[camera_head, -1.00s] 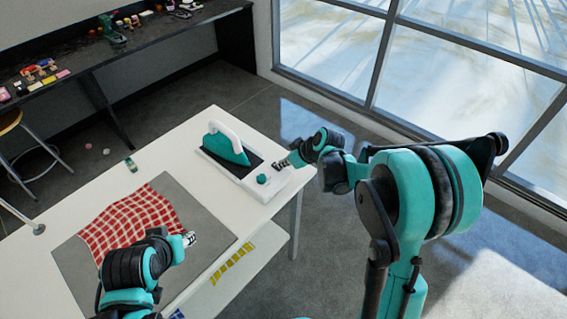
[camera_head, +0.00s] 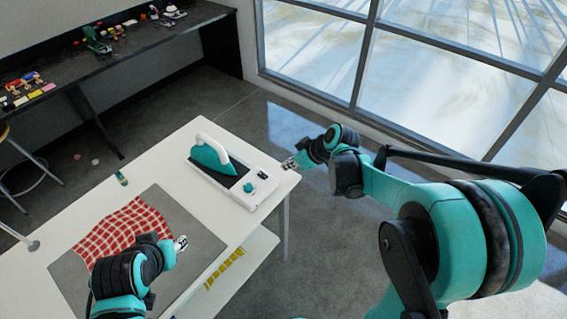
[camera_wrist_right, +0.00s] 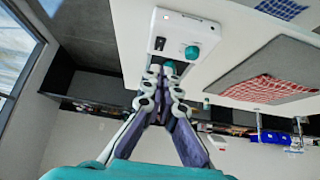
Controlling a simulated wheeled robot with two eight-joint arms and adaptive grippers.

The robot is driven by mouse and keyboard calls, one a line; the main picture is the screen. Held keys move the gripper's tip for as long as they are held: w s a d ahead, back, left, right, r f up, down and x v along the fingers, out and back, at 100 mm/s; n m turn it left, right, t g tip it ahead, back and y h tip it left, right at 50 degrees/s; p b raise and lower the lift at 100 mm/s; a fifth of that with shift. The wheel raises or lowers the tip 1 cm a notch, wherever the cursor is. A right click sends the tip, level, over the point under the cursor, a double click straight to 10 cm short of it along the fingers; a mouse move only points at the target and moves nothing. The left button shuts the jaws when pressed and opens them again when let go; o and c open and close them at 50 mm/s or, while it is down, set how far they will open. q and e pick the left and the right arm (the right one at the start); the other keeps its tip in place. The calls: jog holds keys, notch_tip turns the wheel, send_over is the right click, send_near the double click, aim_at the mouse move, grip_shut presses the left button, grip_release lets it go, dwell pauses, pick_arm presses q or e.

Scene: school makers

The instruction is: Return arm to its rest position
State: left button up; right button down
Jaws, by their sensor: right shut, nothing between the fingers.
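My right gripper (camera_head: 290,163) is shut and empty in the head view. It is by the right corner of the white table (camera_head: 190,128), apart from the white iron station (camera_head: 266,190). My left gripper (camera_head: 181,243) is low over the grey mat (camera_head: 205,247), beside the red checked cloth (camera_head: 125,230). Its fingers are too small to tell open from shut.
A teal iron (camera_head: 212,160) with a white handle rests on the station. A small green item (camera_head: 122,179) stands on the table's left part. A dark bench (camera_head: 150,40) with several small things is along the back wall. Open floor (camera_head: 330,240) lies right of the table, below large windows (camera_head: 440,80).

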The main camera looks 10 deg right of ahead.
dwell(0.5)
jog(key=s+d+f+m+t+h+b, duration=0.1)
jog(key=s+m+h+b, duration=0.3)
jog(key=s, duration=1.6)
jog(key=m+b, duration=0.1)
jog(key=m, duration=0.2)
jog(key=shift+s+d+f+m+h, duration=0.15)
jog(key=shift+s+d+m+h, duration=0.15)
jog(key=shift+d, duration=0.1)
